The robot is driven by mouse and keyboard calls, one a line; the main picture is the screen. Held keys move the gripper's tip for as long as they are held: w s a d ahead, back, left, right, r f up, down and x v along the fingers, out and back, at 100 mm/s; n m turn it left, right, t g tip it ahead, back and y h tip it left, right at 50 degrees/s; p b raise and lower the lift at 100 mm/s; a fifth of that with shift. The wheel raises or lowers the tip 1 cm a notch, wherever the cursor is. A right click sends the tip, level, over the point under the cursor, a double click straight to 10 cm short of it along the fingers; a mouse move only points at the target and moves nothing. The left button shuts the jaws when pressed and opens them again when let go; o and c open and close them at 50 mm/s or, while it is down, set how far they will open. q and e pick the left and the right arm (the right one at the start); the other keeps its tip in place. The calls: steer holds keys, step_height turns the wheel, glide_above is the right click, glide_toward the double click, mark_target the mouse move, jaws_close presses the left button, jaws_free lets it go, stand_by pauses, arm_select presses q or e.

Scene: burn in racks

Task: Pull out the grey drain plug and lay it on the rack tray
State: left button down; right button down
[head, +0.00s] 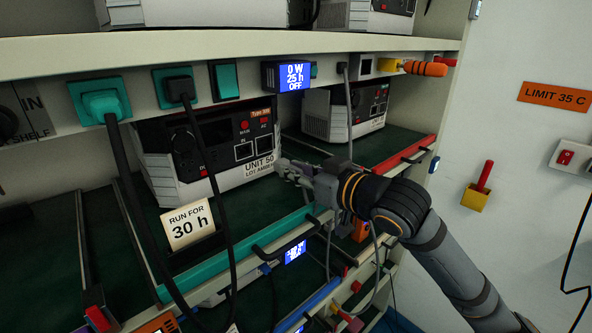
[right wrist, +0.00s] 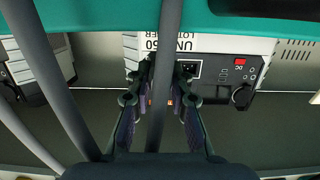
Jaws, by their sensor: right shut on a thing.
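My right gripper (head: 285,168) is shut at the lower right front of the white and black unit labelled UNIT 50 (head: 215,153). A small light grey piece shows at its fingertips, which I take as the grey drain plug (head: 281,164). Whether it touches the unit cannot be told. In the right wrist view my right gripper's fingers (right wrist: 163,75) stand in front of the unit's face (right wrist: 215,62). The dark green rack tray (head: 285,195) lies under the unit, with a teal front rail. My left gripper is not in view.
Black cables (head: 215,190) hang from teal sockets (head: 100,103) across the left front. A card reading 30 h (head: 188,224) stands at the tray's front. A second unit (head: 345,108) stands behind to the right. Green tray surface is bare between the units.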

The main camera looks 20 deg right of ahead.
steer(key=shift+f+b, duration=0.95)
steer(key=shift+f, duration=0.35)
steer(key=c, duration=1.1)
jaws_free()
steer(key=shift+c, duration=0.2)
step_height(320, 180, up, 10)
